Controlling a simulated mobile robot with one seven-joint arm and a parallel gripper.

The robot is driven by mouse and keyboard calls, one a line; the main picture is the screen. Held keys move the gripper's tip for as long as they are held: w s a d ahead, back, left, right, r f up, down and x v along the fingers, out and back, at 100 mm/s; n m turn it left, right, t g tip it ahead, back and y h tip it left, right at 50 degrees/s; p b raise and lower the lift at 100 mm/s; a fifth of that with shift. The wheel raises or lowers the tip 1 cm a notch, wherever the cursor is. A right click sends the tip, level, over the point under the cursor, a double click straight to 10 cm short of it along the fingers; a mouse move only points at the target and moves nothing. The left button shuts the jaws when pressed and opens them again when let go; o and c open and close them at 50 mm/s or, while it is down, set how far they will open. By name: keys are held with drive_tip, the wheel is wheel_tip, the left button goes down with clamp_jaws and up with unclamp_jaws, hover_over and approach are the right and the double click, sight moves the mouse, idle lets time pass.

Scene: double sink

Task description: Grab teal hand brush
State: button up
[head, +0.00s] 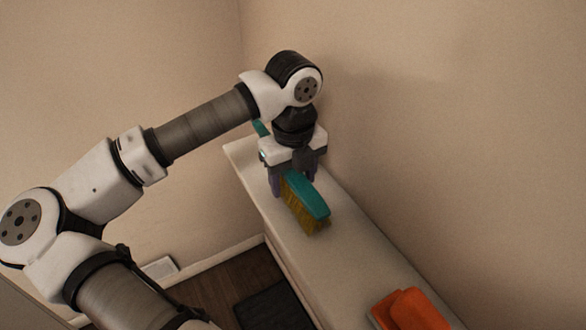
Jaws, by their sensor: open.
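The teal hand brush (309,196) lies on a pale counter (343,250) near its far end, its yellow bristles facing down and toward the front. The tip of its handle shows behind my gripper at the upper left. My gripper (293,185) points down over the middle of the brush. Its fingers are open, one on each side of the brush, with the brush between them. The middle of the handle is hidden by the gripper. I cannot tell whether the fingers touch the brush.
An orange item (409,311), perhaps a folded cloth, lies on the counter at the lower right. Beige walls stand close behind and to the right of the counter. A dark mat (275,307) lies on the wooden floor. The counter between brush and orange item is clear.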

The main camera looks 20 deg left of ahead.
drive_tip(key=c, duration=1.2)
drive_tip(key=shift+r, duration=0.15)
